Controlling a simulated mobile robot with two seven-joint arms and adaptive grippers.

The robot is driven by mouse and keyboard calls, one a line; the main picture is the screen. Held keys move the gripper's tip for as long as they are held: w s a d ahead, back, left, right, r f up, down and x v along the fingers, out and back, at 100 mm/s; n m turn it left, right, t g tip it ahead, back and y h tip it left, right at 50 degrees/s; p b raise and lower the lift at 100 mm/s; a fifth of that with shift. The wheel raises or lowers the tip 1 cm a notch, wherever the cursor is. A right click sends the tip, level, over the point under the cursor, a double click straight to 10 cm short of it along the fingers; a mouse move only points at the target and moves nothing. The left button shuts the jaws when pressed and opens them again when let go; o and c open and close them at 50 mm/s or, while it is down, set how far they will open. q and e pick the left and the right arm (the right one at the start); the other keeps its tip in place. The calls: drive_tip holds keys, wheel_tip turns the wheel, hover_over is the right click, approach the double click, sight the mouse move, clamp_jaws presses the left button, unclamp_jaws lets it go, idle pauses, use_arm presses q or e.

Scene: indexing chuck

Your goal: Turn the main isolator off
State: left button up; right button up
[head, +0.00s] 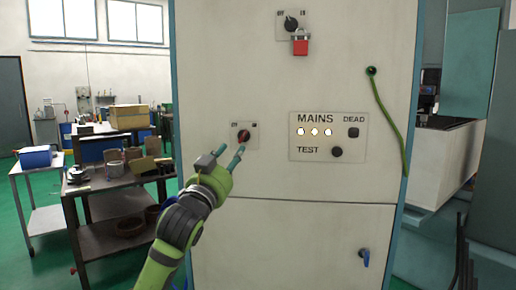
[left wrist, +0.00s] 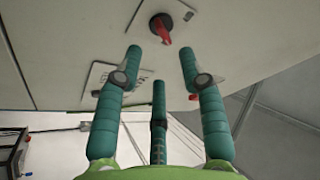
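A rotary switch with a red handle (head: 244,136) sits on a small plate on the pale cabinet front; its labels are too small to read surely. A red knob on a black base (left wrist: 163,29) shows at the top of the left wrist view. My left gripper (head: 232,149) is just below the lower switch, with its fingers spread and nothing between them. In the left wrist view the gripper (left wrist: 160,62) points toward the red knob, apart from it. A second, black rotary switch (head: 291,23) sits higher, with a red padlock (head: 300,43) beneath. My right gripper is not in view.
A MAINS panel (head: 328,122) with several lit lamps and a TEST button (head: 337,152) is right of the lower switch. A green cable (head: 391,122) hangs at the right. A blue handle (head: 365,258) is low down. A cluttered workbench (head: 115,184) stands left.

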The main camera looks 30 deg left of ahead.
sight(242, 140)
use_arm(q)
drive_tip(key=p+x, duration=0.2)
drive_tip(key=x, duration=0.3)
drive_tip(key=shift+w+a+r, duration=0.15)
drive_tip(key=shift+w+r, duration=0.1)
drive_tip(key=shift+w, duration=0.05)
drive_tip(key=shift+w+a+r+p, duration=0.1)
drive_tip(key=shift+w+p, duration=0.2)
drive_tip(key=shift+w, duration=0.35)
clamp_jaws()
